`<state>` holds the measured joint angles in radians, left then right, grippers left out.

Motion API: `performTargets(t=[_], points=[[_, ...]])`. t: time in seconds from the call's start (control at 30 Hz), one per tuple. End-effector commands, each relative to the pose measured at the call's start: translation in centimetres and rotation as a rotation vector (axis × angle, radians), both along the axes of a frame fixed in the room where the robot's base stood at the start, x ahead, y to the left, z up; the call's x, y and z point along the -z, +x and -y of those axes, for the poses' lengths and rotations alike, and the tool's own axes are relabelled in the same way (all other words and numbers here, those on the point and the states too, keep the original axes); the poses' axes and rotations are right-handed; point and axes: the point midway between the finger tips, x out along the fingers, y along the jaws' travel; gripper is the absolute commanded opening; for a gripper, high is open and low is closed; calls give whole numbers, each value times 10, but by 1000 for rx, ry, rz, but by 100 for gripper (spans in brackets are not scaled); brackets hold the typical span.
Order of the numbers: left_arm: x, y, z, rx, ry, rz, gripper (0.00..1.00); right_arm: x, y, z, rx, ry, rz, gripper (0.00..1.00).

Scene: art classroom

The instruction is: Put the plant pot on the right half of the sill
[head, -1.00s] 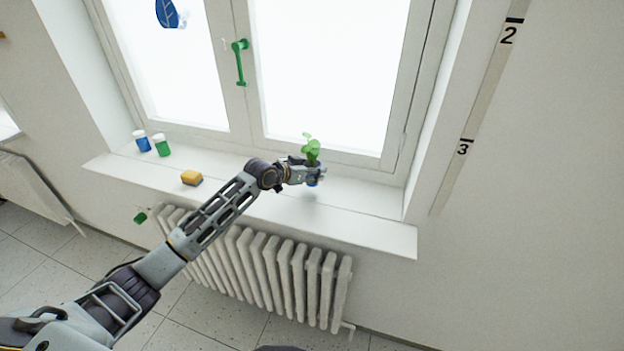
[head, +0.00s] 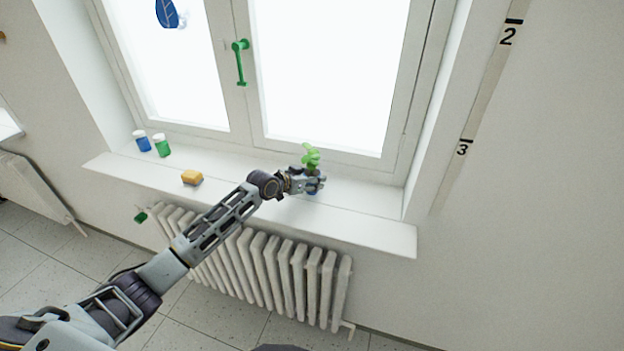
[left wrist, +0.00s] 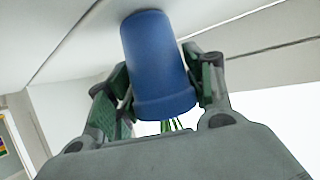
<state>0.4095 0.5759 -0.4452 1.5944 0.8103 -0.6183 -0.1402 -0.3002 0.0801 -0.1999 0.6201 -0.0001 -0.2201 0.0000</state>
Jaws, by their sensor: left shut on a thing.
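The plant pot (head: 312,192) is blue with a green plant (head: 311,157) in it. It is upright over the right half of the white window sill (head: 372,222). My left gripper (head: 316,181) is shut around the pot and hides much of it in the head view. In the left wrist view, which is upside down, the blue pot (left wrist: 158,62) sits between the two fingers. Its base is at or very close to the sill surface; I cannot tell if it touches. My right gripper is not in view.
The window with a green handle (head: 240,62) is behind. A radiator (head: 255,265) is below. The sill's right end is clear.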

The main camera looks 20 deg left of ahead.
Motion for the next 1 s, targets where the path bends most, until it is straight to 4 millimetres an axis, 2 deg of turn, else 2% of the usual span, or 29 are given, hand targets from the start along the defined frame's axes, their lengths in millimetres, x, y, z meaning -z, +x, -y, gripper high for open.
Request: performTargets(t=[0.13, 0.17, 0.3, 0.77, 1.0], points=[[2, 0, 0, 0, -1, 2, 19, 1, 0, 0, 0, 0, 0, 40], [3, 0, 0, 0, 0, 0, 55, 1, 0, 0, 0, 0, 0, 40], [2, 0, 0, 0, 0, 0, 73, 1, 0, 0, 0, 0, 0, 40], [-1, 0, 0, 0, 0, 0, 74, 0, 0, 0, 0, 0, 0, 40], [-4, -9, -5, 0, 2, 0, 74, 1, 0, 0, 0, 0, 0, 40]])
